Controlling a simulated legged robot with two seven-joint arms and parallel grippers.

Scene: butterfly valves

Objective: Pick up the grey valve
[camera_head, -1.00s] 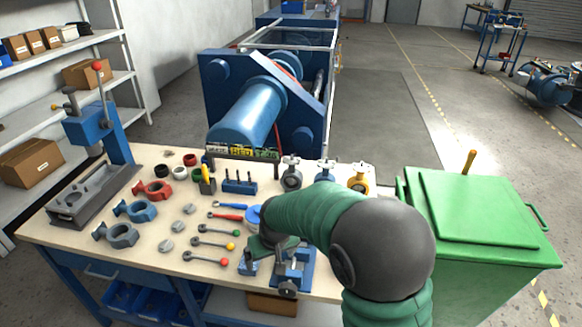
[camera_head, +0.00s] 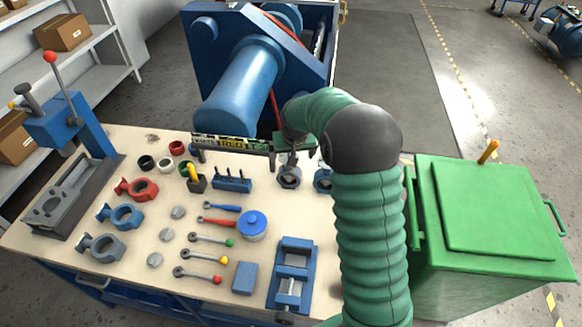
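A grey valve (camera_head: 289,179) stands upright at the back of the workbench, left of a blue valve (camera_head: 322,181). My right arm comes in from the lower right, and my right gripper (camera_head: 294,147) is at the top of the grey valve. The arm's wrist and the sign partly hide the fingers, so I cannot tell whether they are closed or touching it. A separate grey valve body (camera_head: 103,247) lies at the left front of the bench. My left gripper is not in view.
A sign (camera_head: 230,144) stands just left of the gripper. A blue vise (camera_head: 292,270), a blue-lidded jar (camera_head: 253,225) and several handles lie on the workbench (camera_head: 140,281). A press stands at left and a green bin (camera_head: 495,215) at right.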

